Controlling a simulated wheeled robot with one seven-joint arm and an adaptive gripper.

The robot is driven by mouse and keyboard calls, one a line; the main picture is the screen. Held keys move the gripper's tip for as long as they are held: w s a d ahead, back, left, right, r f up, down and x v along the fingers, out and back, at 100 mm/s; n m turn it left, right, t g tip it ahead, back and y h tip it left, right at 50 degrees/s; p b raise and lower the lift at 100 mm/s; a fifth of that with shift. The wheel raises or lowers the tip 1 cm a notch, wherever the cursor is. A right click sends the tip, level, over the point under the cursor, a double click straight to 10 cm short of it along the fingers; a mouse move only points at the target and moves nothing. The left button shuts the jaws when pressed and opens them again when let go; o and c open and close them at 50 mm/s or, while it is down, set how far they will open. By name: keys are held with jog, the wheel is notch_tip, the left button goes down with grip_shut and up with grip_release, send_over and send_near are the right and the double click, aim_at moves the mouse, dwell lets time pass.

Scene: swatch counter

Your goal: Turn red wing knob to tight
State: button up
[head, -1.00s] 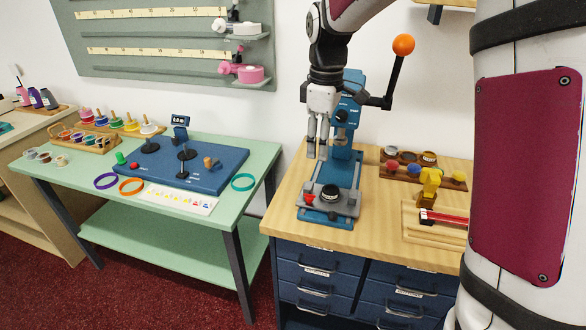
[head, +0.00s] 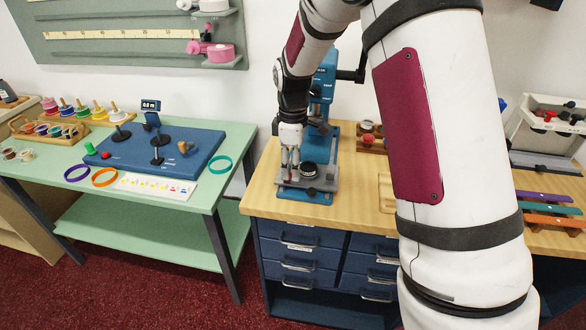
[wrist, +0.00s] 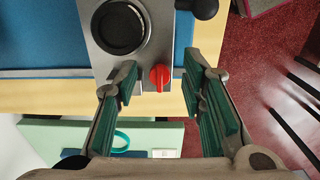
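The red wing knob (wrist: 159,77) sits on a grey plate (wrist: 150,25) in the wrist view, just right of and below a round black cup with a metal rim (wrist: 121,28). Its raised wing runs roughly up and down in that view. My gripper (wrist: 160,88) is open, with one green-padded finger on each side of the knob and a gap on both sides. In the head view my gripper (head: 290,163) points down at the left front of the blue press (head: 323,88). There the fingers mostly cover the knob.
A black ball handle (wrist: 204,8) is close above the right finger in the wrist view. The press stands on a wooden-topped blue cabinet (head: 270,190). A green table (head: 215,197) with a blue board stands to the left, across a gap.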

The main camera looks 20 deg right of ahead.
jog(key=shift+f, duration=0.8)
jog(key=shift+c, duration=0.2)
grip_shut()
